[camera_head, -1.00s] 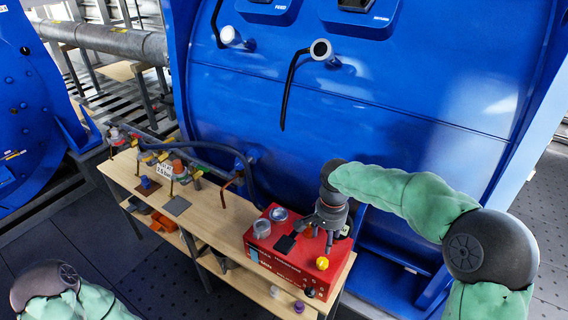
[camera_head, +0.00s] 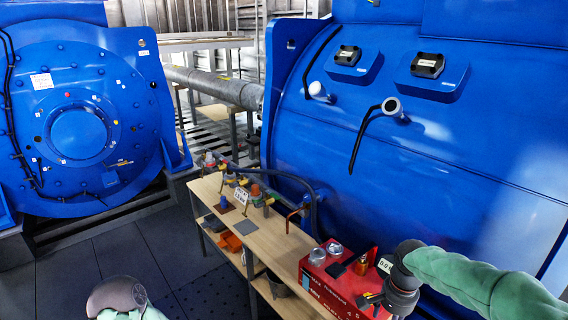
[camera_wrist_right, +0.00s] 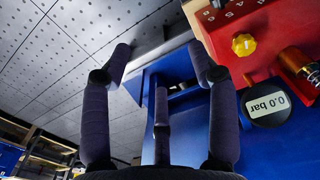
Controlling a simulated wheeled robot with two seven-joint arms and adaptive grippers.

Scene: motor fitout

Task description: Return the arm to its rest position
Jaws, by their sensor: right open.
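My right arm (camera_head: 485,282) comes in from the right, and its gripper (camera_head: 372,300) is at the right end of the red box, close to the bench front. In the right wrist view the dark fingers of this gripper (camera_wrist_right: 160,62) are spread, with nothing between them. Blue metal and the grey floor show beyond them. The red box also shows in the right wrist view (camera_wrist_right: 275,25), to the right of the fingers. Of my left arm only a rounded link (camera_head: 118,295) shows at the bottom left; its gripper is out of view.
The red box (camera_head: 325,292) on the wooden bench (camera_head: 270,245) carries clear cups (camera_head: 318,256), a gauge (camera_head: 385,265) reading 0.0 bar and a yellow knob (camera_wrist_right: 244,45). Hoses and fittings crowd the bench's far left end. A large blue machine (camera_head: 450,150) stands behind.

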